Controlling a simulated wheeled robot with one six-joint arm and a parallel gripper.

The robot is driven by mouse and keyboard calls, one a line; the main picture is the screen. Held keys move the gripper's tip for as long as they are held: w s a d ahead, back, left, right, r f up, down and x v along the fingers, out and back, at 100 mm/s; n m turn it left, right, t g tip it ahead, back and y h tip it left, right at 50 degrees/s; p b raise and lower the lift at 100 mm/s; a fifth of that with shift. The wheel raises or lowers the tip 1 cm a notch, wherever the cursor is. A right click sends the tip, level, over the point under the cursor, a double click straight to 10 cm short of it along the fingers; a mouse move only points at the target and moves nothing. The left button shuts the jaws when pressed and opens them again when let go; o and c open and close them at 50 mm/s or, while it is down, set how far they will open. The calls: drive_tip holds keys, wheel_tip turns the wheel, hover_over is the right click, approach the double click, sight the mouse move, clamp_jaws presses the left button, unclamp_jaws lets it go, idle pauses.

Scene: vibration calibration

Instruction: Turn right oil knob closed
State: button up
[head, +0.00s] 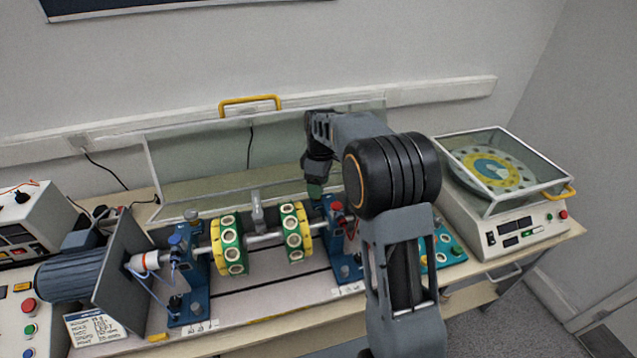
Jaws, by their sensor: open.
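The right bearing stand (346,268) is a blue upright at the right end of the rotor shaft. A small red knob-like part (337,206) shows on its top, but I cannot tell if this is the right oil knob. My gripper (315,192) points down just above and left of the top of this stand. It is open, with a greenish piece at its tip; whether it touches the knob cannot be told. My arm hides part of the stand's right side.
The shaft carries two green-and-yellow discs (231,246) left of the stand. A left blue stand (190,285) and a motor (72,275) are farther left. A clear cover with a yellow handle (250,101) stands raised behind. A covered balance unit (500,215) is at right.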

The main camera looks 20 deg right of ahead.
drive_tip(key=shift+r, duration=0.15)
wheel_tip(320, 180, up, 14)
drive_tip(key=w, duration=0.1)
drive_tip(key=shift+w+d+f, duration=0.15)
drive_tip(key=shift+d+f, duration=0.1)
drive_tip(key=shift+d, duration=0.15)
